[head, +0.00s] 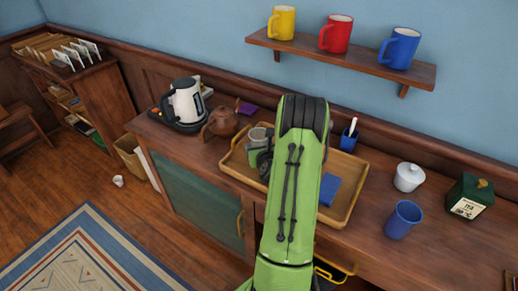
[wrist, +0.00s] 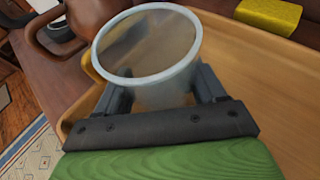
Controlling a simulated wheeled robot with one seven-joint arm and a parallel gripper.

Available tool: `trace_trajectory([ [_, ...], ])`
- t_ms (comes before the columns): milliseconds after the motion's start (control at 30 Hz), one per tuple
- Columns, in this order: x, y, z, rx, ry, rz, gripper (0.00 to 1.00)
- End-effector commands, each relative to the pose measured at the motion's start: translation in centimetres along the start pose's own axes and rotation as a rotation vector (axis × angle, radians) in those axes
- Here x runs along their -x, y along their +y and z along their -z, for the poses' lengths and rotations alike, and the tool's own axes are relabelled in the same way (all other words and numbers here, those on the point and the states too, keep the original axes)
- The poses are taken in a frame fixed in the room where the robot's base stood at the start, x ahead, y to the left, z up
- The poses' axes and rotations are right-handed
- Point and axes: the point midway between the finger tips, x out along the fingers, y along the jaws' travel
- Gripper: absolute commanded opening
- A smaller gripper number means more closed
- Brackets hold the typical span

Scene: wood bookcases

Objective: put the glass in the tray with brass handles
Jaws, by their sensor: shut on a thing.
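The glass (wrist: 150,50) is translucent with a pale rim. In the wrist view it stands between the two fingers of my gripper (wrist: 165,92), which is shut on it. In the head view the glass (head: 258,136) shows at the left of my green arm, over the left back part of the wooden tray (head: 232,166). The tray's bare floor (wrist: 235,75) fills much of the wrist view. I cannot tell whether the glass's base touches it. My arm hides the middle of the tray, and its brass handles are not clearly seen.
A brown teapot (head: 221,122) and a kettle (head: 187,102) stand left of the tray. A blue cloth (head: 329,189) lies in its right part. A yellow sponge (wrist: 270,14) shows behind.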

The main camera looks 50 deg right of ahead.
Motion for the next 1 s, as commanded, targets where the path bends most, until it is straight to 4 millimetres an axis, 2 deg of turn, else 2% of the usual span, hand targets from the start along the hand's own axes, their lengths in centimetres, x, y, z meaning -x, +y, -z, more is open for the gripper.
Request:
trace_trajectory([
  [100, -0.1, 0.0, 0.3, 0.000, -0.001, 0.000, 0.32],
  [133, -0.1, 0.0, 0.4, 0.000, 0.001, 0.000, 0.71],
  [300, -0.1, 0.0, 0.3, 0.000, 0.001, -0.001, 0.95],
  [567, -0.1, 0.0, 0.1, 0.000, 0.000, -0.001, 0.95],
  [667, 0.7, -0.1, 0.0, 0.000, 0.000, 0.001, 0.95],
  [767, 2.8, -0.1, 0.2, -0.002, 0.000, 0.003, 0.95],
  [1000, 9.3, 0.0, 0.4, 0.002, -0.006, 0.002, 0.95],
])
